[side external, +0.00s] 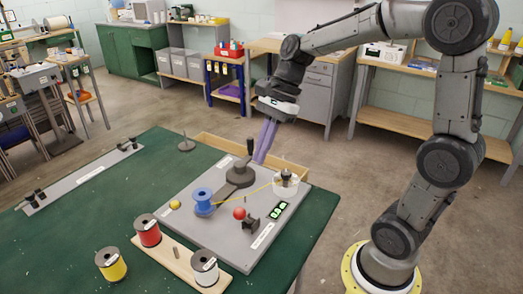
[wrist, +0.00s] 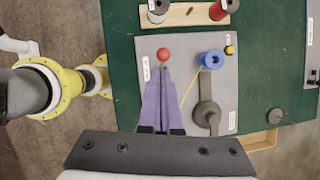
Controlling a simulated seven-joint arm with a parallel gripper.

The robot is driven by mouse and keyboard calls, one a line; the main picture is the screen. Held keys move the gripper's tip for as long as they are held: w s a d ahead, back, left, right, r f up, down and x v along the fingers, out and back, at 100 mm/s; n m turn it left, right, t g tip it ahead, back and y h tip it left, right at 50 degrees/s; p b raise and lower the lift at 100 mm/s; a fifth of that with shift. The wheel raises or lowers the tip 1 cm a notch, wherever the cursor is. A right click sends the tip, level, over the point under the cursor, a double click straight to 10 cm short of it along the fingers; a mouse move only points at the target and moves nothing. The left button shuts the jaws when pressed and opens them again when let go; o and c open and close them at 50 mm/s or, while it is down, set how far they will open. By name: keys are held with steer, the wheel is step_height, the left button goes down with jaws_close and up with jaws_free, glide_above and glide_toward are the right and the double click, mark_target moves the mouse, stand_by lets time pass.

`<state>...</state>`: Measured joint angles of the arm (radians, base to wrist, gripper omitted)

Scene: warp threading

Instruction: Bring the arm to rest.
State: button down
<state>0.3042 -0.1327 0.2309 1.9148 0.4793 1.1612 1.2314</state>
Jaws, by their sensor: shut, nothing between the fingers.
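My gripper (side external: 261,158) has long purple fingers that point down, above the back part of the grey base plate (side external: 235,250). The fingers are shut with nothing between them, and they also show in the wrist view (wrist: 163,72). There their tips lie in line with a red ball (wrist: 163,54); how high they are above the plate is hard to tell. A blue spool (side external: 203,203) stands on the plate. A yellow thread (side external: 245,191) runs from it towards a white round part (side external: 285,184).
A dark crank (side external: 238,177) with an upright handle stands on the plate near my fingers. Red, yellow and white spools stand at the front of the green table (side external: 108,212). A shallow wooden tray (side external: 215,147) is behind the plate. The table's left middle is mostly clear.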

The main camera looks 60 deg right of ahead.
steer(key=s+a+r+n+t+h, duration=0.1)
steer(key=s+a+r+n, duration=0.15)
steer(key=s, duration=0.25)
steer(key=s+a+r+n+t+h, duration=0.1)
steer(key=s+r+n, duration=0.1)
steer(key=s+n, duration=0.2)
steer(key=s+d+f+n+t+h, duration=0.1)
steer(key=s+f+n, duration=0.1)
steer(key=n, duration=0.4)
steer(key=s+d+f+n+t+h, duration=0.1)
steer(key=s+d+f+n, duration=0.1)
steer(key=s+n, duration=0.2)
steer(key=n, duration=0.3)
steer(key=shift+d+h, duration=0.2)
steer(key=shift+h, duration=0.2)
